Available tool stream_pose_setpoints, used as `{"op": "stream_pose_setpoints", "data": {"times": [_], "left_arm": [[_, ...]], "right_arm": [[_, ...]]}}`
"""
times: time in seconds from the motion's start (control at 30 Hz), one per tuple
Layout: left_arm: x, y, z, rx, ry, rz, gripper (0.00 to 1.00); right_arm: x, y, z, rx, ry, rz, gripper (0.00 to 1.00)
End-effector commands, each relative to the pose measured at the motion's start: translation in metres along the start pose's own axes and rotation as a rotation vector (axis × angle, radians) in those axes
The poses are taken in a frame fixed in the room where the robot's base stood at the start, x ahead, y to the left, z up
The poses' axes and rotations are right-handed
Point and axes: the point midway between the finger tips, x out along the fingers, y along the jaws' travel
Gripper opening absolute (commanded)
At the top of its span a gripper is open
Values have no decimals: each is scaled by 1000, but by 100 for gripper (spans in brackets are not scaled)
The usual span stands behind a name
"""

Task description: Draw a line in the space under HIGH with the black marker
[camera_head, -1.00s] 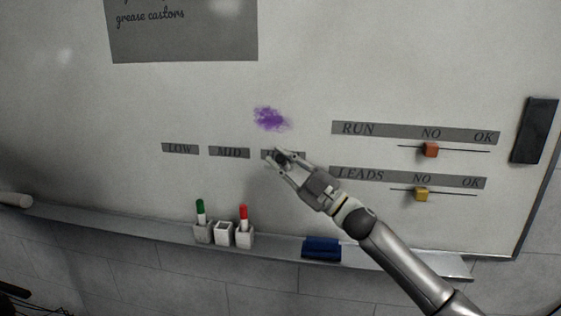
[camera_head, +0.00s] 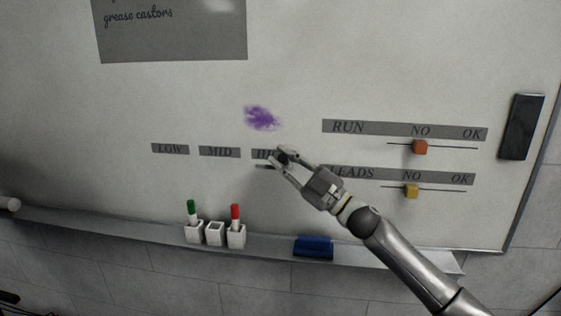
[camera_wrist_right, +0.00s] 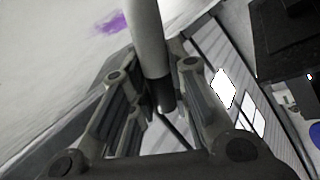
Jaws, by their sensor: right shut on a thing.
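The HIGH label (camera_head: 262,154) is on the whiteboard, right of the MID label (camera_head: 219,152) and the LOW label (camera_head: 170,149). My right gripper (camera_head: 282,160) covers its right part. A short dark line (camera_head: 264,166) shows just under the label, left of my fingers. My right gripper is shut on the black marker, whose dark end (camera_head: 284,155) shows between the fingers; in the right wrist view its pale barrel (camera_wrist_right: 150,40) stands between the fingers. Whether its tip touches the board is hidden. My left gripper is out of view.
A purple smudge (camera_head: 262,118) is above HIGH. A green marker (camera_head: 191,208) and a red marker (camera_head: 235,213) stand in holders on the ledge, with an empty holder (camera_head: 214,234) between them. A blue eraser (camera_head: 313,247) lies nearby. RUN slider (camera_head: 420,147) and LEADS slider (camera_head: 411,191) are at right.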

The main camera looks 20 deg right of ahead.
Motion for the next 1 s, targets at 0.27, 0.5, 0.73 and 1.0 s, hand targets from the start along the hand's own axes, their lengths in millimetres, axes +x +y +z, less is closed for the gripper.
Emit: {"op": "stream_pose_setpoints", "data": {"times": [0.27, 0.5, 0.73, 1.0], "left_arm": [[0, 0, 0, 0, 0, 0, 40], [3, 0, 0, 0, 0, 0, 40], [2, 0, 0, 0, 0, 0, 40], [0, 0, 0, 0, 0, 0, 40]], "right_arm": [[-2, 1, 0, -1, -1, 1, 1], [-11, 5, 0, 0, -2, 0, 1], [-13, 7, -1, 0, 0, 0, 1], [-12, 7, 0, 1, -1, 0, 1]]}}
